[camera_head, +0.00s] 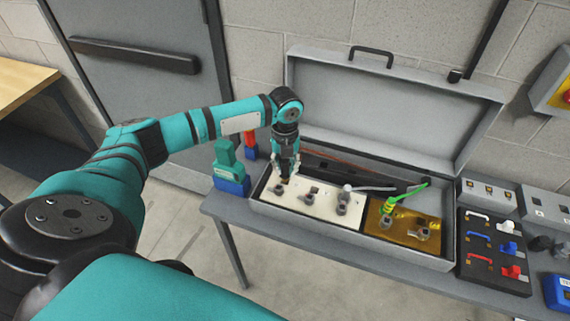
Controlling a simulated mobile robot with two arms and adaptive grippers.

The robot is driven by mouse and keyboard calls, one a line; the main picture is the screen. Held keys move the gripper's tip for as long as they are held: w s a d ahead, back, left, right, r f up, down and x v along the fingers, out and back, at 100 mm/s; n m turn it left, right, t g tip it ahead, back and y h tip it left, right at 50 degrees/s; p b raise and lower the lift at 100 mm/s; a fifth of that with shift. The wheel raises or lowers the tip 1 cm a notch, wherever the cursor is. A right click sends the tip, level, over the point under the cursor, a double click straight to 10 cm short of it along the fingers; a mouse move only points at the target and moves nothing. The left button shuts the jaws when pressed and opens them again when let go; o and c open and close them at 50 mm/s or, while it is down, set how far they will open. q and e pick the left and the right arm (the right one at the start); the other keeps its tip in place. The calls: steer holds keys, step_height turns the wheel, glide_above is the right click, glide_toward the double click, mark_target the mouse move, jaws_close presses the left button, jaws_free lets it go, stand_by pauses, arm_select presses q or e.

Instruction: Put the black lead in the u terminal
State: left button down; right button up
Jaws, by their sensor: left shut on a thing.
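An open grey case (350,248) stands on the bench, with a row of terminals inside. My left gripper (287,174) is over the left end of the white terminal board (327,203), pointing down, shut on what looks like the end of the black lead. The fingers hide most of that end. The leftmost terminal (279,190) is just below the fingertips; I cannot tell whether the lead touches it. No terminal letters are readable. A grey lead (372,188) and a green lead (411,192) end at other terminals further right. My right gripper is not in view.
The raised lid (390,105) stands behind the terminals. A teal-and-blue tool (229,168) and a red one (250,146) are left of the case. A black panel with coloured links (492,250) and grey boxes (487,197) are close on the right.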

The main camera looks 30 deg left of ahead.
mark_target(285, 173)
arm_select(q)
steer(key=shift+f, duration=0.3)
steer(key=shift+f, duration=0.15)
steer(key=shift+f+b, duration=0.55)
steer(key=shift+f, duration=0.55)
steer(key=shift+f, duration=0.1)
steer(key=c, duration=1.1)
jaws_free()
